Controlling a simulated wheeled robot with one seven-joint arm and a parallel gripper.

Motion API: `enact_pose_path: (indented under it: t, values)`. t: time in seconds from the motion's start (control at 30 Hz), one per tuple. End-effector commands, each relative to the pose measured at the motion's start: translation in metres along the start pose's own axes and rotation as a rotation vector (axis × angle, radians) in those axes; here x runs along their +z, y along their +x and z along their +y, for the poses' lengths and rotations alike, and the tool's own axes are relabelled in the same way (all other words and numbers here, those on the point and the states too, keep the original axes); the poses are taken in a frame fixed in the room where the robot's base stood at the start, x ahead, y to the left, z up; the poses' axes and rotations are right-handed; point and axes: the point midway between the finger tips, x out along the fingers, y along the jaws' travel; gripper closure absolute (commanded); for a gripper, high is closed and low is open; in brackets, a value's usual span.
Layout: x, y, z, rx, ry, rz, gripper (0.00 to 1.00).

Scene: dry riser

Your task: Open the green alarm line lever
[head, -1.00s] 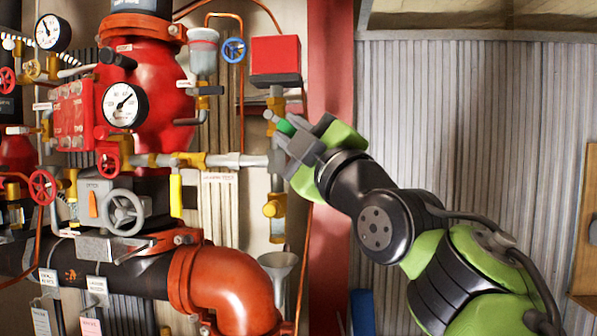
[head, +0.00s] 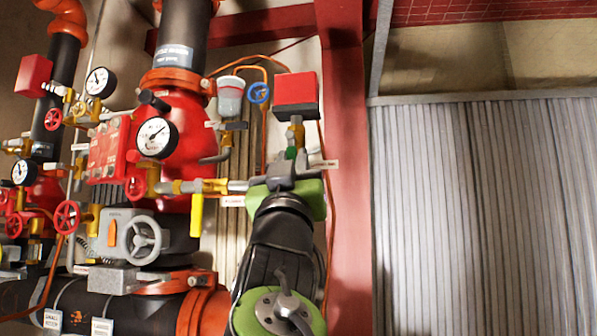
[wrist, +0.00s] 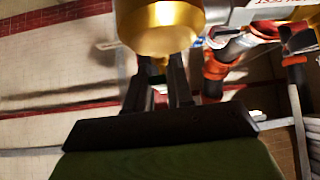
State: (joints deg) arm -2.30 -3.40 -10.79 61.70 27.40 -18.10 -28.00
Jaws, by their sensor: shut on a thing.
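The green alarm line lever (head: 291,153) shows as a small green piece on the pipe below the red box. My gripper (head: 290,168) reaches up from below and is shut on the lever, hiding most of it. In the wrist view, my two dark fingers (wrist: 163,80) are close together, just under a rounded brass valve body (wrist: 160,25). The lever itself cannot be made out between them there.
A red box (head: 296,92) sits above the lever on a brass fitting. A blue handwheel (head: 258,93) and a grey-white cup (head: 230,97) are to the left. A red post (head: 345,130) stands close on the right. Red valve pipework fills the left side.

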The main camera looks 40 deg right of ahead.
Motion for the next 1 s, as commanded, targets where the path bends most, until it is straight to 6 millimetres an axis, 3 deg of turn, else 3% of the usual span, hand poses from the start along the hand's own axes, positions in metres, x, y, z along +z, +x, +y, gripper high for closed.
enact_pose_path:
  t: [0.77,0.8,0.93,1.0]
  values:
    - [-0.0055,0.0012,-0.0036,0.076,0.081,0.012,1.00]
    - [-0.0057,0.0013,-0.0035,0.075,0.081,0.013,0.77]
    - [-0.0048,0.0012,-0.0038,0.075,0.079,0.011,0.57]
    - [-0.0041,0.0011,-0.0039,0.075,0.078,0.009,0.57]
